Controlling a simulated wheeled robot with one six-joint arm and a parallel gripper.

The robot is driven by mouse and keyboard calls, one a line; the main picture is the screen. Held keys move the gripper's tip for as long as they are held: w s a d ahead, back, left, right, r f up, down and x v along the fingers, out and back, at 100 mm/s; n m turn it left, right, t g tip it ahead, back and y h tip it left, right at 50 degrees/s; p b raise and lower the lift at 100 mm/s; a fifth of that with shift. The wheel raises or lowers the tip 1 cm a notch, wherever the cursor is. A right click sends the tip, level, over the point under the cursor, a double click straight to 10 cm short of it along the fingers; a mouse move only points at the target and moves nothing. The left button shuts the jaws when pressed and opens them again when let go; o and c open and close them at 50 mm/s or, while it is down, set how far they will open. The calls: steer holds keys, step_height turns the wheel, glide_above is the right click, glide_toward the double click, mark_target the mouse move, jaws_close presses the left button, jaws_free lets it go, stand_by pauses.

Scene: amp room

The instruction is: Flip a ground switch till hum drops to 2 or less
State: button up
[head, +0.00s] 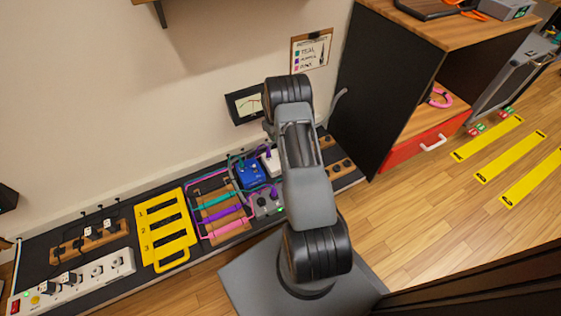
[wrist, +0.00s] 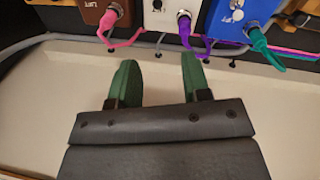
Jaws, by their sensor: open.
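In the wrist view my gripper (wrist: 160,62) is open and empty, its two green fingers apart and pointing toward a row of boxes. The boxes are brown (wrist: 92,14), white (wrist: 150,22) and blue (wrist: 218,24), with pink, purple and teal plugs. "LIFT" lettering and small switches (wrist: 236,5) show on their faces, partly cut off; the switch positions are unclear. In the head view the blue box (head: 249,174) and white box (head: 267,160) stand on the dark bench, partly behind my arm. A meter (head: 249,103) hangs on the wall; its reading is too small to tell.
A grey box (head: 266,205), colored cables and a yellow numbered rack (head: 165,230) lie on the bench (head: 100,215). A white power strip (head: 75,280) is at its left.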

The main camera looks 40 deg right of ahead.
steer(key=f+b, duration=0.2)
steer(key=f, duration=0.3)
steer(key=d+f+b, duration=0.1)
steer(key=f+b, duration=0.1)
steer(key=f, duration=0.3)
steer(key=d+f+b, duration=0.1)
steer(key=f, duration=0.5)
steer(key=shift+b, duration=0.4)
steer(key=shift+r, duration=0.1)
jaws_close()
